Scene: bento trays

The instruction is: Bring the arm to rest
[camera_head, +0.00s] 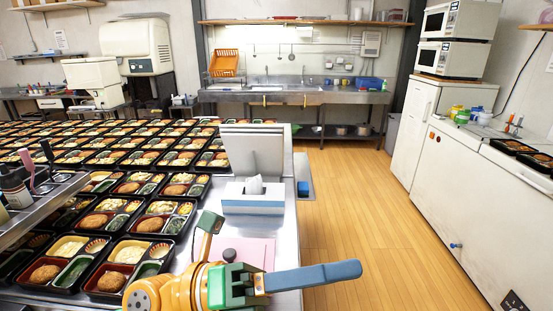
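My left gripper (234,284), with an orange arm and green parts, is at the bottom middle, over the front of the metal table (285,232). A dark green plate-like part (210,223) stands up from it. A long blue bar (315,276) extends from its green part to the right, past the table edge. I cannot tell whether this bar is part of the gripper or something held. The fingertips do not show clearly. My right gripper is not in view.
Many filled bento trays (68,274) cover the table at left. A pink mat (259,252), a blue-and-white tissue box (250,206) and a grey panel (253,154) are on its right part. A shelf with bottles (48,203) is at left. The wooden floor (385,225) at right is clear.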

